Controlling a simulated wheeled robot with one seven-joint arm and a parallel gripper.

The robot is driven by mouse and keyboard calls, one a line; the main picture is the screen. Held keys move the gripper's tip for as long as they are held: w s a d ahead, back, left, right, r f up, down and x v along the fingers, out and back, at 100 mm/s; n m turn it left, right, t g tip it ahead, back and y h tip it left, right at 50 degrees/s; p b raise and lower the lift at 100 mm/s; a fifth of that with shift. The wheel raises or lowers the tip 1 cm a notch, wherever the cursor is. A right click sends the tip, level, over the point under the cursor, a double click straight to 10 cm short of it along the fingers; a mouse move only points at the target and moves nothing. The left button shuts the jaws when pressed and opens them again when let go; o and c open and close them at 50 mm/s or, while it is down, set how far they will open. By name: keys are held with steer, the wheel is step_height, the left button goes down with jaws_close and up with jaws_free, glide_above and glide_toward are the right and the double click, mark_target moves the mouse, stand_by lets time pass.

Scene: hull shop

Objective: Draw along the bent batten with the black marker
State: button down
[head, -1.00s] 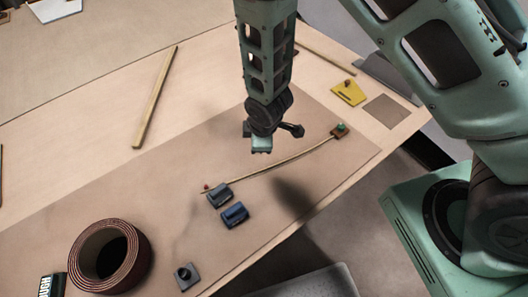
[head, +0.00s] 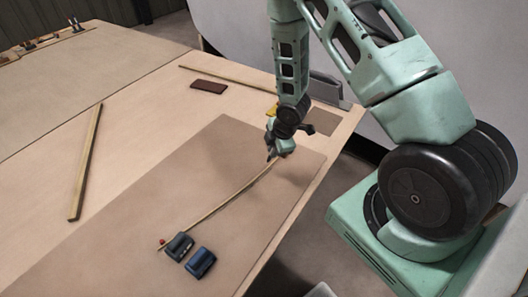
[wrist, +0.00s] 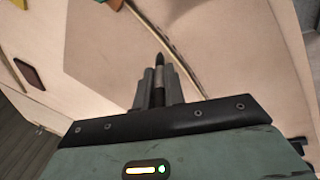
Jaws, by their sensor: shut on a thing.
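The bent batten (head: 226,199) is a thin, light strip curving across the brown sheet (head: 130,215). A red pin (head: 162,241) and a dark weight (head: 180,246) stand at its near left end. My gripper (head: 273,154) is over its far right end and hides that end in the head view. In the wrist view my gripper (wrist: 159,92) is shut on the black marker (wrist: 160,66), its dark tip pointing away from the jaws, close beside the batten (wrist: 168,45). I cannot tell whether the tip touches the sheet.
A second blue weight (head: 201,263) sits beside the first. A loose wooden strip (head: 86,165) lies at left, and a dark red block (head: 208,86) lies at the back. A yellow piece (head: 271,111) is partly behind my gripper. The sheet left of the batten is clear.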

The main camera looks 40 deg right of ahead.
steer(key=shift+f+b, duration=1.85)
steer(key=shift+f, duration=0.75)
steer(key=shift+f+b, duration=0.35)
steer(key=shift+b, duration=0.05)
steer(key=shift+a, duration=0.1)
stand_by(0.3)
steer(key=shift+s+a, duration=0.15)
steer(key=shift+a, duration=0.45)
steer(key=shift+a, duration=0.1)
steer(key=shift+s+a+b, duration=0.15)
steer(key=shift+a+b, duration=0.3)
steer(key=shift+a, duration=0.1)
steer(key=shift+s+a, duration=0.2)
steer(key=shift+a, duration=0.45)
steer(key=shift+a+b, duration=0.15)
steer(key=shift+b, duration=0.15)
